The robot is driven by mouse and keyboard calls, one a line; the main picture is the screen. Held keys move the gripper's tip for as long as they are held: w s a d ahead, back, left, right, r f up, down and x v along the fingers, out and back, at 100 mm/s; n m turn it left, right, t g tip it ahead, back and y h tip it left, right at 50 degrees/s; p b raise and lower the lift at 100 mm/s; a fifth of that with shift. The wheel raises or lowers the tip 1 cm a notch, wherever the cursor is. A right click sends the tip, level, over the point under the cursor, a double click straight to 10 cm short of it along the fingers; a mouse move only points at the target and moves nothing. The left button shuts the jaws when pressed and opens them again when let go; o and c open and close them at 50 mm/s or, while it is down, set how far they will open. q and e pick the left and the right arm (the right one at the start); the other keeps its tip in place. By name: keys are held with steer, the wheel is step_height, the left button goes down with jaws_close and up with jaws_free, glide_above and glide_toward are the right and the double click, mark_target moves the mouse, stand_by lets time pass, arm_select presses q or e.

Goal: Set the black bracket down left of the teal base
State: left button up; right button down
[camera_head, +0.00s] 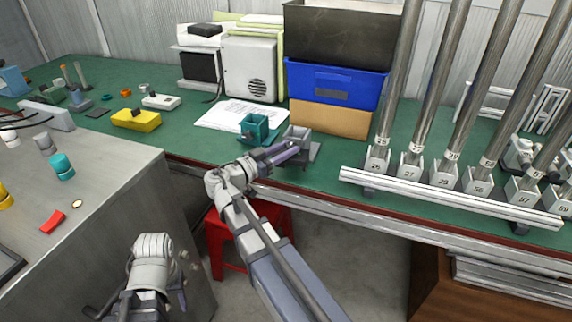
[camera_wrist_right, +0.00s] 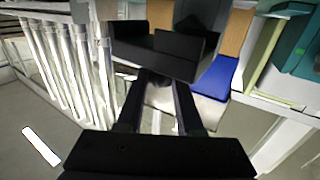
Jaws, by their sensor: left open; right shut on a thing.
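The teal base (camera_head: 254,128), a small open-topped block, stands on the green bench top near the front edge. My right gripper (camera_head: 290,150) is just right of it in the head view, shut on the black bracket (camera_head: 298,137). The bracket looks grey there and partly hidden by the gripper. In the right wrist view the black bracket (camera_wrist_right: 155,48), with upright walls, sits between the fingertips of my right gripper (camera_wrist_right: 160,82). Whether it touches the bench is unclear. My left gripper (camera_head: 105,308) is open and low at the bottom left, partly cut off.
A white paper sheet (camera_head: 238,114) lies behind the teal base. Stacked bins, including a blue bin (camera_head: 335,86), stand behind the bracket. A yellow block (camera_head: 136,120) is further left. Upright metal tubes in numbered holders (camera_head: 440,172) stand right.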

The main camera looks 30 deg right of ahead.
mark_target(281, 164)
steer(key=shift+f+b, duration=1.8)
steer(key=shift+f, duration=0.3)
steer(key=shift+f, duration=0.25)
steer(key=c, duration=0.5)
jaws_free()
steer(key=shift+c, duration=0.2)
steer(key=v, duration=0.7)
steer(key=shift+s+a+r, duration=0.2)
steer(key=shift+s+a, duration=0.15)
